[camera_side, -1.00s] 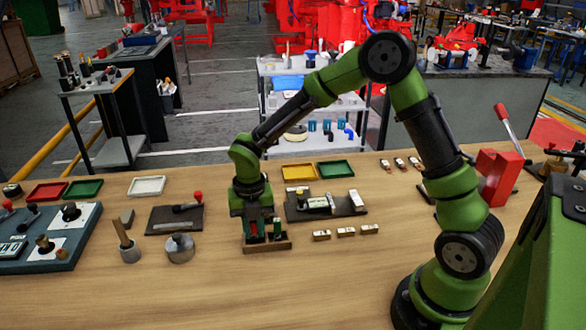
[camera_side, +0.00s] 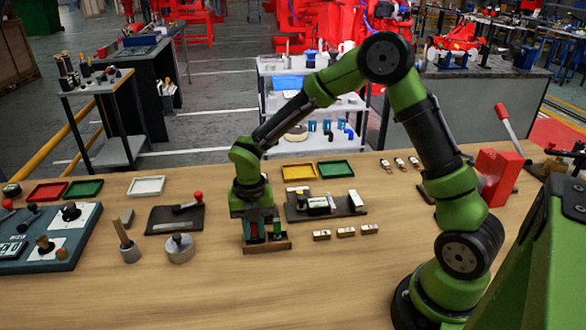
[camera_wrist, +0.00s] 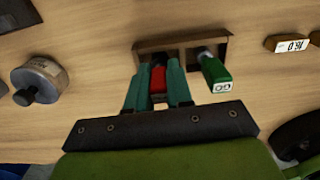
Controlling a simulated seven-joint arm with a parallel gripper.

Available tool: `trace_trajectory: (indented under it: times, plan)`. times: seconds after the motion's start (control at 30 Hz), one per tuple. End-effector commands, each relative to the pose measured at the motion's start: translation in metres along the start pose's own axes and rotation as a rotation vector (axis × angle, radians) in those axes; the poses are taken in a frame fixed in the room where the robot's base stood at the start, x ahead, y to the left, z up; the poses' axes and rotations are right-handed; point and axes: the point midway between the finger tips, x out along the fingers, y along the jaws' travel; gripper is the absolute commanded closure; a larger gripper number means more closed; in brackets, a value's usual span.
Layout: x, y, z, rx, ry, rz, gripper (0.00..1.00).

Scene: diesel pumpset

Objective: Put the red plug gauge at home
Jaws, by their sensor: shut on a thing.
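The red plug gauge (camera_wrist: 158,80) is between the two fingers of my gripper (camera_wrist: 158,92) in the wrist view, and the fingers are shut on it. It is at the left place of a small brown wooden holder (camera_wrist: 180,42); whether it is fully seated I cannot tell. A green gauge (camera_wrist: 215,74) marked "GO" stands in the holder's right place. In the side view my gripper (camera_side: 255,232) points down over the holder (camera_side: 268,247), and the green gauge (camera_side: 277,229) shows just right of the fingers.
A round metal weight with a knob (camera_side: 179,247) stands left of the holder. Several small labelled blocks (camera_side: 346,231) lie to the right. A dark plate with a fixture (camera_side: 325,204) is behind, and yellow (camera_side: 298,172) and green (camera_side: 335,168) trays are farther back. Bare wood lies in front.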

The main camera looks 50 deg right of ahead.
Motion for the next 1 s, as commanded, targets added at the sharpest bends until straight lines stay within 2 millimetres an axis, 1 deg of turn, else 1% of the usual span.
trace_trajectory:
  times: [0.23, 0.27, 0.43, 0.73, 1.0]
  plan:
    - [0.004, 0.000, 0.000, -0.001, 0.000, 0.000, 1.00]
    - [0.004, 0.000, 0.000, -0.001, 0.000, 0.000, 0.76]
    - [0.004, 0.000, 0.000, -0.001, 0.000, 0.000, 0.50]
    - [0.003, 0.000, 0.000, 0.000, 0.000, 0.000, 0.50]
    - [-0.014, 0.000, 0.001, 0.001, -0.002, 0.001, 0.50]
